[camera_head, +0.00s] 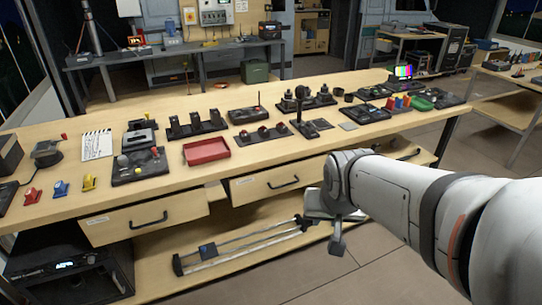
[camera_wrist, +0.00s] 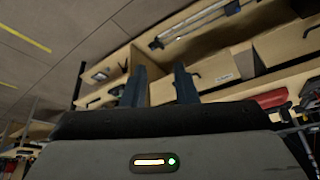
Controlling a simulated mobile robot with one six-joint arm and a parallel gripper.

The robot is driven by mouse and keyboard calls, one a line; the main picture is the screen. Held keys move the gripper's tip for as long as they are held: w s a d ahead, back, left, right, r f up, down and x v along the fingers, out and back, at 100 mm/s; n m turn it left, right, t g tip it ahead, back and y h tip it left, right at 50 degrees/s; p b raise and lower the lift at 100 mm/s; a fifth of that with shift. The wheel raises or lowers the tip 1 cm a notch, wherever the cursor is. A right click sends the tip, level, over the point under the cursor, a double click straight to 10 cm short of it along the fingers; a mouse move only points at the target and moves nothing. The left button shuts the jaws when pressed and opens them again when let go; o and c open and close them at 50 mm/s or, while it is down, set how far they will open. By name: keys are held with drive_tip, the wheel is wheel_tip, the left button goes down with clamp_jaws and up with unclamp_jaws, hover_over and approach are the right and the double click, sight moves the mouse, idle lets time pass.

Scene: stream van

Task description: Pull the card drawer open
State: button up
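Three wooden drawers sit under the front edge of the workbench: a left drawer (camera_head: 122,222), a middle drawer (camera_head: 262,185) and a right drawer (camera_head: 424,157) partly behind my arm. The left and middle ones show dark bar handles and small pale labels, too small to read, so I cannot tell which is the card drawer. My gripper (camera_head: 337,243) hangs in front of the bench, right of the middle drawer and apart from its handle. In the wrist view, my gripper (camera_wrist: 161,72) has its two dark fingers apart with nothing between them. Drawer fronts and handles lie beyond the fingers.
The workbench top (camera_head: 345,152) carries a red tray (camera_head: 206,151), a clapperboard (camera_head: 97,144) and many small devices. A slider rail (camera_head: 240,248) lies on the low shelf beneath the drawers. A black rack unit (camera_head: 70,275) stands at lower left. Floor in front is clear.

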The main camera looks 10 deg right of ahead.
drive_tip(key=w+d+f+m+t+b, duration=0.1)
drive_tip(key=w+f+m+t+b, duration=0.1)
drive_tip(key=w+f+b, duration=0.45)
drive_tip(key=w+d+f+m+t+b, duration=0.1)
drive_tip(key=w+f+m+t+b, duration=0.2)
drive_tip(key=w, duration=0.7)
drive_tip(key=m+t+y+b, duration=0.2)
drive_tip(key=m+t+b, duration=0.25)
drive_tip(key=b, duration=0.55)
approach(285, 185)
wheel_tip(285, 185, up, 3)
drive_tip(key=s+d, duration=0.2)
drive_tip(key=d, duration=0.1)
drive_tip(key=w+a+f+m+t+y+b, duration=0.25)
drive_tip(key=w+f+t+y+b, duration=0.25)
drive_tip(key=f+b, duration=0.3)
drive_tip(key=x, duration=0.2)
drive_tip(key=b+x, duration=0.1)
drive_tip(key=x, duration=0.4)
drive_tip(key=shift+w+d+r, duration=0.1)
drive_tip(key=shift+w+d, duration=0.1)
drive_tip(key=shift+d, duration=0.1)
drive_tip(key=shift+c, duration=0.4)
clamp_jaws()
